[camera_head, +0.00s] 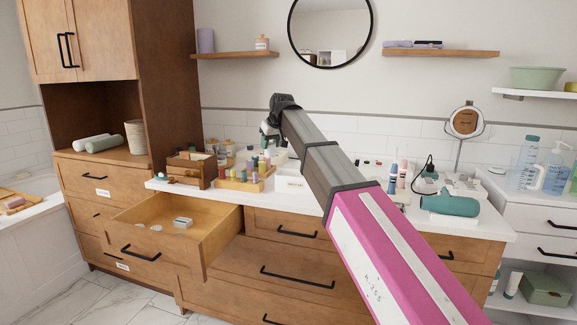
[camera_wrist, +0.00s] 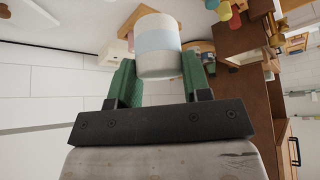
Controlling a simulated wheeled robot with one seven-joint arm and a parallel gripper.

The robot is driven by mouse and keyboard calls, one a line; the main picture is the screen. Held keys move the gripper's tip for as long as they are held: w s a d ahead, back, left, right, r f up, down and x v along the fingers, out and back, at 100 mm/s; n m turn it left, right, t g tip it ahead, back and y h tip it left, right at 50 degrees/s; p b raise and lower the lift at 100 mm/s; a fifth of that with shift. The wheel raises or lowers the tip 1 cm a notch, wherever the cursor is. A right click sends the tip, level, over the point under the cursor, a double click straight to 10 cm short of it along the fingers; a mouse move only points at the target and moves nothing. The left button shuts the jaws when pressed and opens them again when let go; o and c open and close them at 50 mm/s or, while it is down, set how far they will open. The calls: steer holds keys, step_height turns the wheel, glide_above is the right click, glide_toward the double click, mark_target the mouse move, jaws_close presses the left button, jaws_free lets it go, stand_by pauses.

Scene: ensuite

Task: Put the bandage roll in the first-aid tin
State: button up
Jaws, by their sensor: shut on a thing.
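My gripper (camera_wrist: 160,82) has green fingers closed on the sides of a white cylinder with a pale blue band, which looks like the bandage roll (camera_wrist: 158,58). In the head view my gripper (camera_head: 268,132) is above the back of the counter, beyond the end of my arm, and the roll is too small to make out there. I cannot pick out the first-aid tin for certain. A white box with a label (camera_head: 291,185) stands on the counter below my arm, partly hidden by it.
The white counter (camera_head: 190,196) carries a wooden box (camera_head: 192,170), a rack of small bottles (camera_head: 245,180) and a teal hair dryer (camera_head: 450,204). An open drawer (camera_head: 165,222) juts out at left, with small items inside. A green box (camera_head: 545,289) sits on the low right shelf.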

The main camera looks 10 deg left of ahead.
steer(key=w+d+f, duration=0.2)
steer(key=d+f, duration=0.3)
steer(key=f, duration=0.2)
steer(key=shift+w+d+f, duration=0.2)
steer(key=shift+d+f, duration=0.05)
steer(key=shift+f, duration=0.05)
steer(key=shift+f, duration=0.1)
steer(key=shift+f, duration=0.35)
steer(key=shift+f, duration=0.15)
steer(key=o, duration=0.9)
